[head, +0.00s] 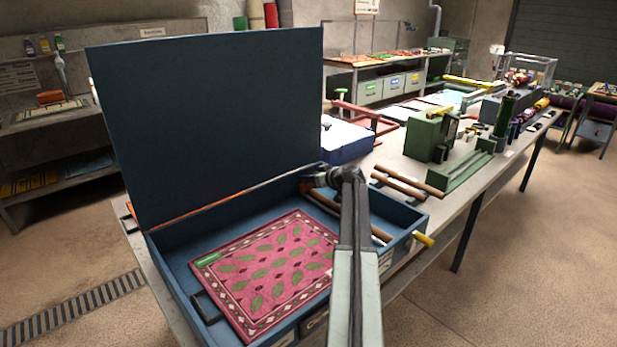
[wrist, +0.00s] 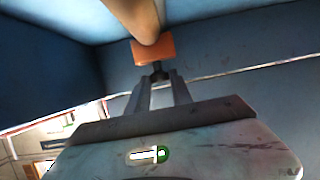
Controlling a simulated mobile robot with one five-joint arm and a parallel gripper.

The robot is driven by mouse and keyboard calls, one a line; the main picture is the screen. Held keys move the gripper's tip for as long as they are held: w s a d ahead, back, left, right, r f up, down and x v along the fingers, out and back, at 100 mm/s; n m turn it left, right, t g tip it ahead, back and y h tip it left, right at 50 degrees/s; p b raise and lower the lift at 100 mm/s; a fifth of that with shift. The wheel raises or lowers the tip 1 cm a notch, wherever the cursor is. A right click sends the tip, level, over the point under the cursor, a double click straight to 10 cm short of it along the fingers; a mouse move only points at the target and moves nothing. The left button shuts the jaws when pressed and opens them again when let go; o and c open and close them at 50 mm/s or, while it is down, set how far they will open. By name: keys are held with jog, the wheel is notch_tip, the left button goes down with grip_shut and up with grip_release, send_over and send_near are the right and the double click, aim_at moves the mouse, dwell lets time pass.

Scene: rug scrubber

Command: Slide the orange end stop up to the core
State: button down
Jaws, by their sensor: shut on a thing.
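The orange end stop (wrist: 153,48) is a small orange block in the wrist view, with a dark stem on the side towards my gripper. My gripper (wrist: 159,74) is shut on this end stop at its dark stem. The core (wrist: 138,14) is a rounded wooden rod that comes in from the top and overlaps the block in the picture; I cannot tell whether they touch. In the head view the core (head: 380,237) lies along the right side of the open blue box, partly behind my arm.
The blue box (head: 172,262) has its tall lid (head: 205,125) raised at the back. A pink patterned rug (head: 265,268) fills its left part. A yellow handle (head: 423,239) sticks out on the right. Wooden rods (head: 407,181) and a green machine (head: 430,135) stand on the bench beyond.

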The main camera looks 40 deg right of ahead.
aim_at(327, 188)
jog(key=shift+s+a, duration=0.1)
jog(key=shift+s, duration=1.1)
jog(key=c, duration=1.2)
grip_release()
jog(key=shift+w, duration=0.1)
jog(key=shift+o, duration=0.2)
jog(key=p+v, duration=0.3)
jog(key=v, duration=0.4)
jog(key=shift+r, duration=0.15)
jog(key=shift+s+r, duration=0.1)
jog(key=shift+s, duration=0.35)
